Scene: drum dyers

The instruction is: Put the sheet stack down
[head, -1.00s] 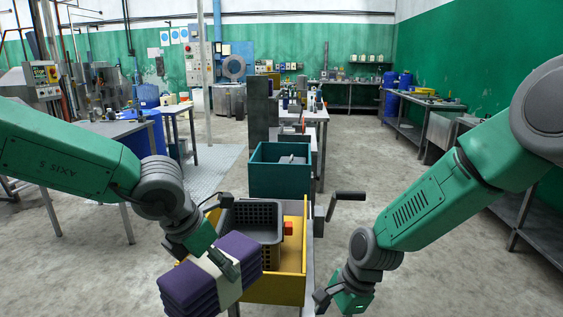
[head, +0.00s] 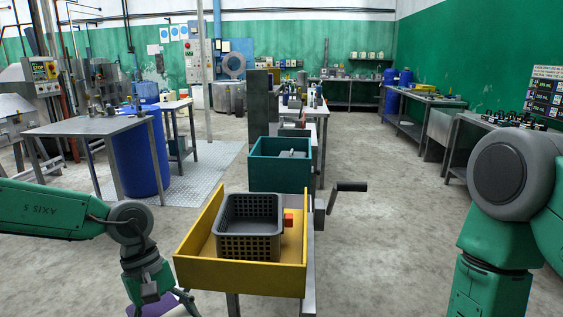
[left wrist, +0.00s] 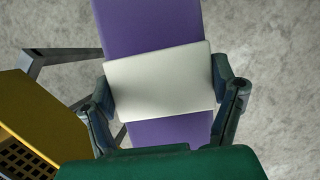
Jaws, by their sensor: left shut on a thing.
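The purple sheet stack with a white band (left wrist: 150,40) fills the middle of the left wrist view. My left gripper (left wrist: 168,98) is shut on it, one finger on each side of the white band. In the head view the left gripper (head: 152,297) is low at the left, beside the yellow tray. Only a purple edge of the stack (head: 187,301) shows there, at the bottom of the picture; the rest is hidden or cut off. Bare concrete floor shows around the stack in the wrist view. My right gripper is out of view below the picture.
The yellow tray (head: 240,277) holds a grey basket (head: 249,216) and a small red block (head: 288,220). A teal bin (head: 281,177) stands behind it, with a crank handle (head: 346,187) to the right. A metal table (head: 85,127) and blue drum (head: 140,160) are at left.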

